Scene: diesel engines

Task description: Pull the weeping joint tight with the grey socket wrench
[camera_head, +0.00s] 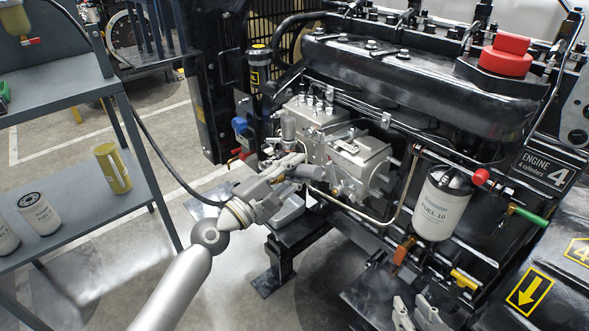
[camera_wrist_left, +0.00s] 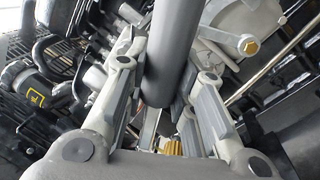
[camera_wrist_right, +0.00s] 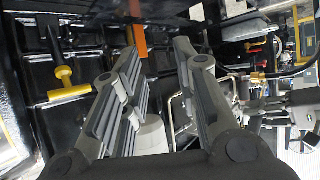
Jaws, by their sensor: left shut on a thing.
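My left gripper (camera_head: 292,170) is at the metal pump assembly (camera_head: 345,158) on the engine's side. In the left wrist view (camera_wrist_left: 163,78) it is shut on a dark grey cylindrical bar, the grey socket wrench (camera_wrist_left: 168,50) as far as I can tell. The bar runs up between the fingers; its socket end is hidden. In the head view a short grey cylinder (camera_head: 308,172) shows by the fingers. A brass hex fitting (camera_wrist_left: 249,45) lies right of the fingers in the left wrist view. I cannot tell which joint weeps. My right gripper (camera_wrist_right: 155,75) is open and empty, low before the engine.
A white fuel filter (camera_head: 442,208) hangs right of the pump, with thin metal pipes (camera_head: 405,190) between. A yellow-handled valve (camera_head: 464,279) and green handle (camera_head: 530,216) stick out at right. A grey shelf (camera_head: 75,212) with several filters stands at left. Open floor lies lower left.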

